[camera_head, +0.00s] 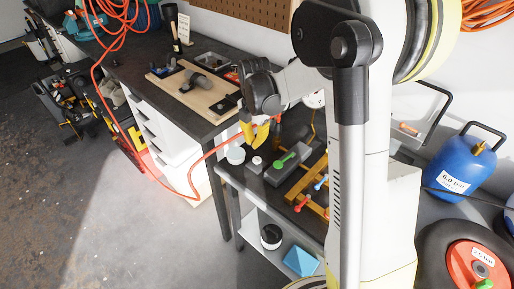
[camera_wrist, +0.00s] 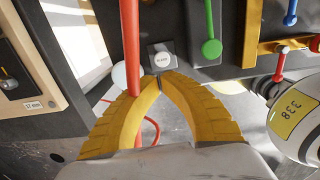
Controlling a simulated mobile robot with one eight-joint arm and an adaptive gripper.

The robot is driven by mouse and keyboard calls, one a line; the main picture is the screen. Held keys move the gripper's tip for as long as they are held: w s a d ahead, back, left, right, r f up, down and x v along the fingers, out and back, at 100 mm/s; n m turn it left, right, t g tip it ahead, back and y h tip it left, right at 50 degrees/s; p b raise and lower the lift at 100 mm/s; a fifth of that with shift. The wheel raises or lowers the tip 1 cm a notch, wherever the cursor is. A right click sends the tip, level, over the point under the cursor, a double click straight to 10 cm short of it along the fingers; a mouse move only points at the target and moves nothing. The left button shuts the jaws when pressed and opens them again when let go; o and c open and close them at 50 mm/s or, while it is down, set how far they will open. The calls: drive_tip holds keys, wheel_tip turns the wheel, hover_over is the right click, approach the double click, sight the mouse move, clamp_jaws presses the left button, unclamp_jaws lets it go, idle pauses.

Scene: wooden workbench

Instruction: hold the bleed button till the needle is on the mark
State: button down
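The bleed button (camera_wrist: 164,59) is a small pale round cap with tiny lettering on a grey block in the wrist view. It also shows in the head view (camera_head: 257,160), on the lower side bench. My gripper (camera_wrist: 159,79) has yellow curved fingers whose tips meet, with nothing seen between them. The tips appear just short of the button in the wrist view. In the head view my gripper (camera_head: 256,139) is above the button, seemingly apart from it. A round white gauge (camera_head: 315,100) is partly hidden behind my arm; its needle and mark cannot be read.
A green-handled lever (camera_head: 285,160) is right of the button, near yellow rails with red and blue handles. A red hose (camera_wrist: 131,40) runs close to my left finger. A pale round object (camera_wrist: 120,75) is left of the button. A blue tank (camera_head: 459,165) stands right.

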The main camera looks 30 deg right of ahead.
wheel_tip(320, 180, up, 4)
drive_tip(key=shift+s+r+p, duration=0.1)
drive_tip(key=shift+r+p, duration=0.15)
drive_tip(key=shift+p, duration=0.3)
drive_tip(key=shift+s, duration=0.1)
idle(1.2)
